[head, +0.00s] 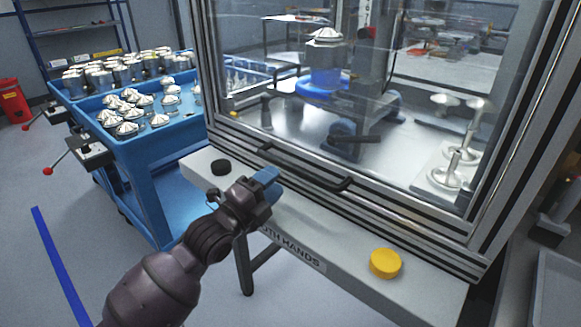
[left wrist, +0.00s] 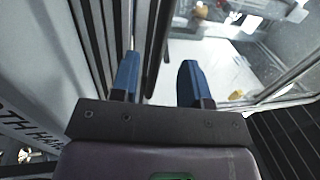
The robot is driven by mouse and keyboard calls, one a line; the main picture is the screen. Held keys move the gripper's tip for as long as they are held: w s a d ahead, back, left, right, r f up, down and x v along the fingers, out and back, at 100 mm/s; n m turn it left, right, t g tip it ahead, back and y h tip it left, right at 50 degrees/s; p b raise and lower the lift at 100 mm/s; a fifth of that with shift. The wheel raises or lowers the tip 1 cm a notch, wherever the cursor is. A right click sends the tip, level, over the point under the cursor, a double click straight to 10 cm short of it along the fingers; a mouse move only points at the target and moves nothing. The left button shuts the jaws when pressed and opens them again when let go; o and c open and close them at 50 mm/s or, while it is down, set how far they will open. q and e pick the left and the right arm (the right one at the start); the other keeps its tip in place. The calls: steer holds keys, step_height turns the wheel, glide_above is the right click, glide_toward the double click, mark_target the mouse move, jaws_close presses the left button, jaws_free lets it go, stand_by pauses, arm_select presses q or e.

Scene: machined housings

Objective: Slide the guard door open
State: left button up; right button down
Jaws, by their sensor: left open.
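The guard door (head: 232,128) is a clear panel in a metal frame at the front of the machine enclosure. It covers the front opening in the head view. A black bar handle (head: 305,174) runs along its lower edge. My left gripper (head: 268,180) is open, with blue fingertips, just in front of the handle's left part. In the left wrist view the two blue fingers (left wrist: 158,78) stand apart, with a dark bar or rail running between and beyond them. I cannot tell whether they touch the handle. My right gripper is not in view.
A ledge with a black button (head: 220,167) and a yellow button (head: 385,263) juts out below the door. A blue cart (head: 158,185) full of metal parts stands at left. Behind the panel are a blue fixture (head: 325,88) and metal posts (head: 452,170). Floor at lower left is clear.

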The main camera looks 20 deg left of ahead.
mark_target(290, 164)
arm_select(q)
steer(key=shift+b+x, duration=0.35)
steer(key=shift+x, duration=2.8)
jaws_close()
